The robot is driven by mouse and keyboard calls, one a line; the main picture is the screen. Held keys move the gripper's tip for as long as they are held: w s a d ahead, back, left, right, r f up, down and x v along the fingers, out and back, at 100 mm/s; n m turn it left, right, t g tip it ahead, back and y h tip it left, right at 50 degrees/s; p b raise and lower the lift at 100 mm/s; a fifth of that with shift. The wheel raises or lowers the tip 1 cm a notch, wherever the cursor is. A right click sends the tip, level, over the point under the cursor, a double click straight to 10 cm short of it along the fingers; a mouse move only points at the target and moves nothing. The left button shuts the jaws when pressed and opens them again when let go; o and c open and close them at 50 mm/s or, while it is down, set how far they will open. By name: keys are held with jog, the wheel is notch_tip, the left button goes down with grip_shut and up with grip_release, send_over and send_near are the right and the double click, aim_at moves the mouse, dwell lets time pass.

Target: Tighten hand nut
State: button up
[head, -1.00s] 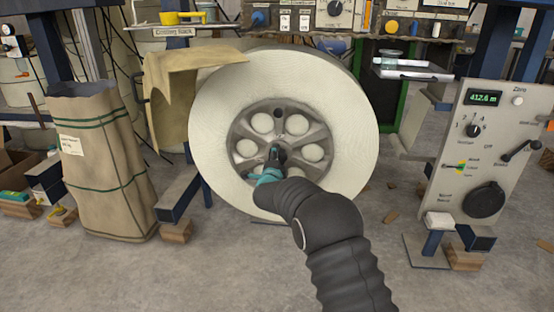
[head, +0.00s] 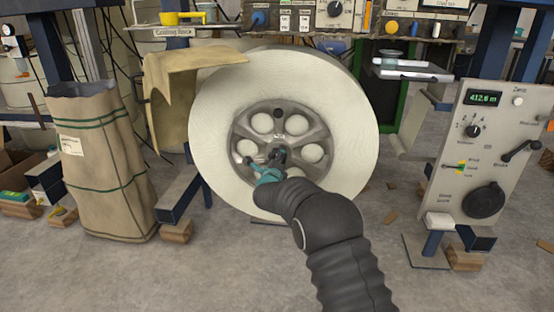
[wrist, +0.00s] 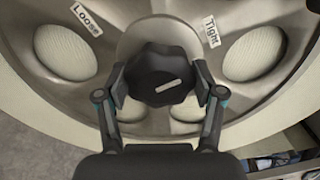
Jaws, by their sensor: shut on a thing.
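The hand nut (wrist: 160,72) is a black lobed knob with a white mark, at the centre of the grey metal hub (wrist: 120,22) in the wrist view. The white mark is slightly tilted. Labels on the hub read "Loose" (wrist: 86,18) at upper left and "Tight" (wrist: 211,32) at upper right. My gripper (wrist: 160,90) is shut on the hand nut, one finger on each side. In the head view my gripper (head: 274,160) is at the hub centre, and the nut is mostly hidden there.
A large white tape roll (head: 350,120) surrounds the hub. A brown paper bag (head: 98,165) stands at left. A control panel (head: 486,150) with a display reading 412.6 m stands at right. The floor (head: 225,265) in front is mostly clear.

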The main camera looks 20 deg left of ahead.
jog(key=shift+d, duration=0.1)
dwell(0.3)
jog(key=o, duration=1.1)
jog(key=shift+w, duration=0.1)
jog(key=shift+o, duration=0.2)
jog(key=shift+s, duration=0.4)
jog(key=v, duration=1.1)
jog(key=shift+s, duration=0.2)
jog(key=shift+f, duration=0.1)
